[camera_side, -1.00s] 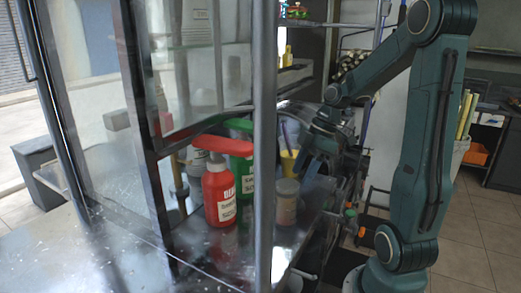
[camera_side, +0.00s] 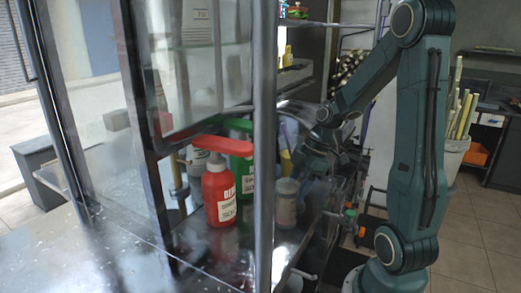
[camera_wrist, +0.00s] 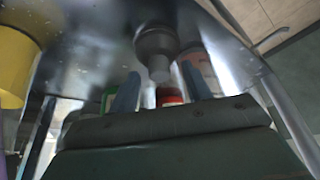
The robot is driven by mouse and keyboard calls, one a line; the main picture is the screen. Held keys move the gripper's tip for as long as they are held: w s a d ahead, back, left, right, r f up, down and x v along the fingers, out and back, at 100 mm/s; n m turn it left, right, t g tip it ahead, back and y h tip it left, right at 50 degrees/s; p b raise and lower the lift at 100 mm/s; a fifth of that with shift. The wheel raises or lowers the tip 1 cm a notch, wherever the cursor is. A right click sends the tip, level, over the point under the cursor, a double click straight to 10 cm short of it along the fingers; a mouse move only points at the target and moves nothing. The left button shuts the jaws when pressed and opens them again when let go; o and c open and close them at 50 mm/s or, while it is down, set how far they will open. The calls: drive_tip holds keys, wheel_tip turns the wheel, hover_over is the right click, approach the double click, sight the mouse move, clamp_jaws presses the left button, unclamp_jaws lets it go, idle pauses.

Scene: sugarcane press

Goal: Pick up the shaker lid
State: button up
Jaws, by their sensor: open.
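The shaker (camera_side: 286,208) is a small, pale, cloudy jar standing on the metal counter, with its grey shaker lid (camera_side: 288,186) on top. My gripper (camera_side: 304,172) is just to the right of the lid and slightly above it in the side view; whether they touch is unclear. In the wrist view, the two fingers of my gripper (camera_wrist: 161,88) are apart, with nothing held between them. A grey cylindrical thing (camera_wrist: 155,42) shows beyond the fingers; I cannot tell for sure whether it is the shaker.
A red bottle (camera_side: 219,193) and a green bottle (camera_side: 241,165) stand left of the shaker. A yellow cup (camera_wrist: 14,68) is at the left in the wrist view. A metal post (camera_side: 264,130) stands in front of the counter in the side view.

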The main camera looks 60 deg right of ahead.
drive_tip(key=c, duration=1.1)
drive_tip(key=shift+o, duration=0.2)
drive_tip(key=shift+r, duration=0.15)
wheel_tip(320, 180, up, 20)
idle(0.4)
idle(0.6)
drive_tip(key=a+f+n+g+y, duration=0.1)
drive_tip(key=a+f+n+g, duration=0.1)
drive_tip(key=a+n, duration=0.4)
drive_tip(key=shift+s+a, duration=0.15)
drive_tip(key=shift+a, duration=0.05)
